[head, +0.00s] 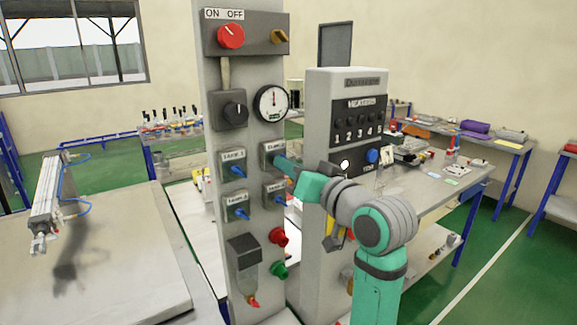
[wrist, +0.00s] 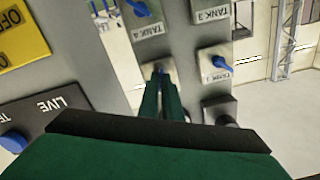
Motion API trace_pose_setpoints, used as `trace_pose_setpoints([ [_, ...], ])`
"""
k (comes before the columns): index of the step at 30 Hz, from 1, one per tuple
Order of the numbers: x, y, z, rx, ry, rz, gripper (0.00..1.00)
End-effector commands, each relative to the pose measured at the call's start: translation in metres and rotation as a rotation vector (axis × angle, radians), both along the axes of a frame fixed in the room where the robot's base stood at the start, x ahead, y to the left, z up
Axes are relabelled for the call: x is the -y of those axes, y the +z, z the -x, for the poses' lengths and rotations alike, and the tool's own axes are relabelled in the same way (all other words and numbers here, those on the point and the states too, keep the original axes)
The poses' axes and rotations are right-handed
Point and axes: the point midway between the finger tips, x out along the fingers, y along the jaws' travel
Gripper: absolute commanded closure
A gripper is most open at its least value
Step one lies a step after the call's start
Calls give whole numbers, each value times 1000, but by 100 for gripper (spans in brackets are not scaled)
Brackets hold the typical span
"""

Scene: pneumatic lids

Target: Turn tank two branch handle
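The tank two valve box (head: 272,153) is the upper right of several grey boxes on the panel column. Its label is hard to read in the head view. In the wrist view, the box (wrist: 147,70) sits beside the one marked TANK 1 and below the one marked TANK 4. My gripper (head: 283,164) reaches to its front from the right. In the wrist view, my gripper's green fingers (wrist: 160,80) are close together, with a bit of the blue tank two handle (wrist: 161,70) between their tips. The fingers hide most of the handle.
Blue handles of tank one (head: 238,171), tank three (head: 240,213) and tank four (head: 279,201) are close by. A red ON/OFF knob (head: 231,36) and a gauge (head: 271,103) are above. A heater cabinet (head: 318,125) stands right of the column, near my arm.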

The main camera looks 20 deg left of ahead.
Motion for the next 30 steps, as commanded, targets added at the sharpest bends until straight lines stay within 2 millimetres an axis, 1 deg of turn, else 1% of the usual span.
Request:
trace_pose_setpoints([
  [30,1,3,0,752,-5,577,100],
])
